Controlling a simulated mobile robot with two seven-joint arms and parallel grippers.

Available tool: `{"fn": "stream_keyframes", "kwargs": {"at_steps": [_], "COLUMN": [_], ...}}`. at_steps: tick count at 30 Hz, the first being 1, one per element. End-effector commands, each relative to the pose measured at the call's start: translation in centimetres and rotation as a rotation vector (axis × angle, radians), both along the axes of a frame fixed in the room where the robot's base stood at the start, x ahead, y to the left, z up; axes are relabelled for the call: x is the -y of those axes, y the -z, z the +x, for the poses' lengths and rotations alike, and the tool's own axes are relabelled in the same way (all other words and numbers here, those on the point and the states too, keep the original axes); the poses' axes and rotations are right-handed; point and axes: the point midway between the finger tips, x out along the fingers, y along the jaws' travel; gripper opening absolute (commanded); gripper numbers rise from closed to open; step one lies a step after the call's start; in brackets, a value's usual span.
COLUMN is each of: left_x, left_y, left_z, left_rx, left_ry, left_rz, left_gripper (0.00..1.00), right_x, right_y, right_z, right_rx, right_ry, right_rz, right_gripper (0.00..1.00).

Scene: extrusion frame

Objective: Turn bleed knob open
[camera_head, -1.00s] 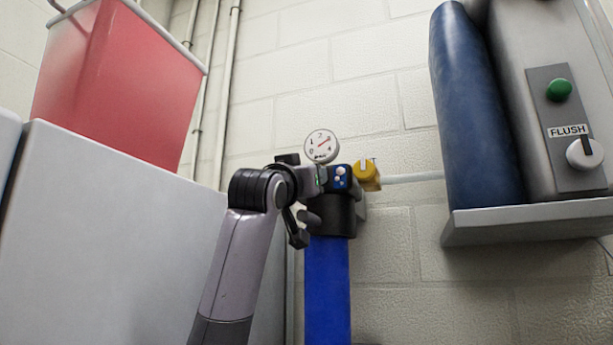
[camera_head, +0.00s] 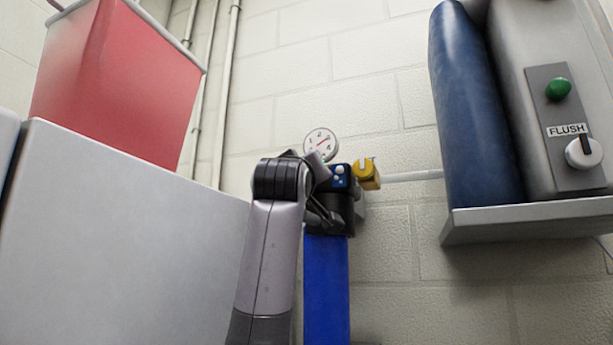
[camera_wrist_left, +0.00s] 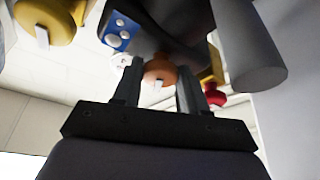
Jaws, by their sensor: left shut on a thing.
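A blue filter column (camera_head: 327,285) stands against the wall with a black head, a blue panel (camera_head: 340,176), a round dial gauge (camera_head: 320,142) and a yellow knob (camera_head: 367,174) at its top. My left gripper (camera_wrist_left: 160,75) is at the underside of the black head. In the left wrist view its two fingers are shut on an orange knob (camera_wrist_left: 158,71) with a pale pointer mark. I cannot read any label on this knob. The head view does not show it; my wrist is in front. My right gripper is not in view.
A red knob (camera_wrist_left: 215,95) sits just right of the fingers in the left wrist view. A grey cabinet (camera_head: 120,220) bears a red container (camera_head: 115,85) at the left. A shelf (camera_head: 540,220) at the right bears a dark blue cylinder (camera_head: 475,110) and a FLUSH unit.

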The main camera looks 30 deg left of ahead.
Motion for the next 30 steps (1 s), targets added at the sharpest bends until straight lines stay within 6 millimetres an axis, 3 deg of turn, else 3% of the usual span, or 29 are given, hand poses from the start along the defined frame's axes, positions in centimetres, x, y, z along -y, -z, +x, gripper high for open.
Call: {"fn": "stream_keyframes", "kwargs": {"at_steps": [30], "left_x": [0.35], "left_y": [-0.56], "left_z": [-0.02], "left_rx": [0.217], "left_ry": [-0.001], "left_rz": [-0.902], "left_gripper": [0.12], "right_x": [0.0], "right_y": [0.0], "right_z": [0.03], "right_rx": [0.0], "right_ry": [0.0], "right_rz": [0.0], "right_gripper": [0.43]}}
